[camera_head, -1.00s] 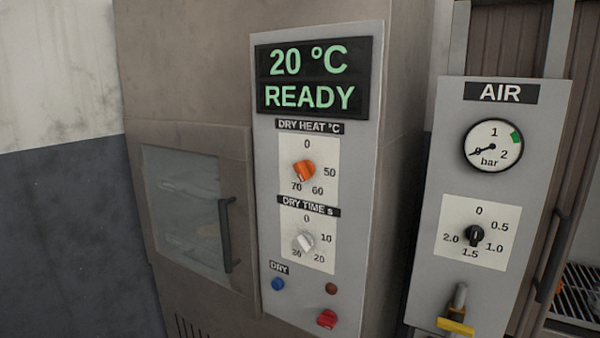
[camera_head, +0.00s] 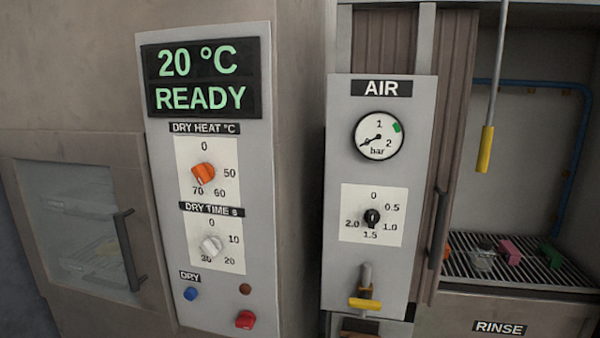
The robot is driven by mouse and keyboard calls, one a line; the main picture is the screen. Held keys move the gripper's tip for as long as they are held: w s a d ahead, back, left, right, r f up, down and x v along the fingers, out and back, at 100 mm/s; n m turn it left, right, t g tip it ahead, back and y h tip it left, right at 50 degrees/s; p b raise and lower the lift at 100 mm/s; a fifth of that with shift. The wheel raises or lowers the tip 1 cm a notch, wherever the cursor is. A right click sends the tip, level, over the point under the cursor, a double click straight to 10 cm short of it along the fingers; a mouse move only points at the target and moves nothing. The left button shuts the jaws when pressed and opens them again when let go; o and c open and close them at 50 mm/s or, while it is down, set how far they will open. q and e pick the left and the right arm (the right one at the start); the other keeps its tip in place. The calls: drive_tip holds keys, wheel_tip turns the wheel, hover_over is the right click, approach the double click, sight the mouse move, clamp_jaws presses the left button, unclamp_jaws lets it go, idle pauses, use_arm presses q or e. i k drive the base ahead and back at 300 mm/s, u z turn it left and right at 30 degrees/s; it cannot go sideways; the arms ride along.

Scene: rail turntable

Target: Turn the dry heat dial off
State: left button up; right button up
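The dry heat dial (camera_head: 203,174) is an orange knob on a white plate marked 0, 50, 60 and 70, under the label DRY HEAT °C. The 0 is at the top, 50 at the right, and 60 and 70 at the bottom. I cannot tell for sure which mark the knob points to. The display (camera_head: 203,78) above it reads 20 °C and READY. Neither of my grippers is in view.
Below are a white DRY TIME dial (camera_head: 210,247), a blue DRY button (camera_head: 191,294) and a red knob (camera_head: 245,320). A handled glass door (camera_head: 85,235) is at left. The AIR panel (camera_head: 345,260) and a RINSE bay with rack (camera_head: 520,268) are at right.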

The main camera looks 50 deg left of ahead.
sight(204, 172)
drive_tip(key=z, duration=0.85)
drive_tip(key=k, duration=1)
drive_tip(key=u, duration=0.8)
